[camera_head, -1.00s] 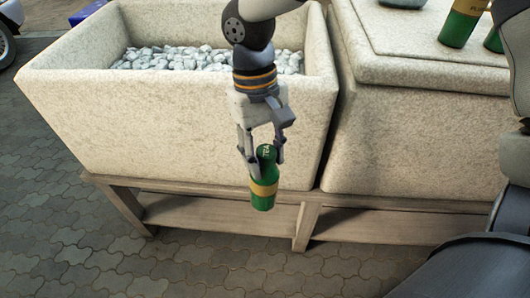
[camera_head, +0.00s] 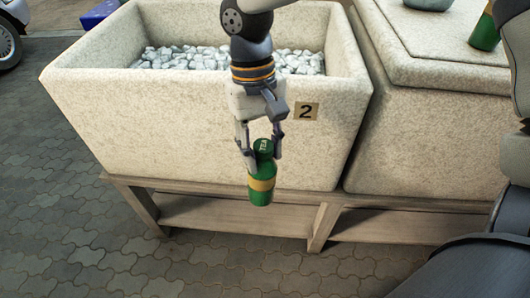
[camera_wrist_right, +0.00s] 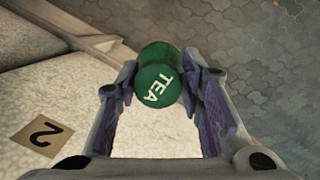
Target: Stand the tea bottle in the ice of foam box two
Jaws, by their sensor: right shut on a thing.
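The green tea bottle (camera_head: 262,174), with a yellow band and "TEA" on its cap, is held upright in my right gripper (camera_head: 262,148). The gripper is shut on its upper part, in front of the outer front wall of foam box two. In the right wrist view the bottle's cap (camera_wrist_right: 158,86) sits between the two fingers of my right gripper (camera_wrist_right: 160,88). Foam box two (camera_head: 200,125) is a speckled cream box marked with a "2" label (camera_head: 306,111), also in the right wrist view (camera_wrist_right: 43,134). Grey-white ice (camera_head: 215,58) lies inside it. My left gripper is not in view.
A wooden stand (camera_head: 235,216) carries the box. A second, lidded foam box (camera_head: 430,130) stands at the right, with a green bottle (camera_head: 485,33) and a grey bowl on top. Paving (camera_head: 60,220) lies clear at the left.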

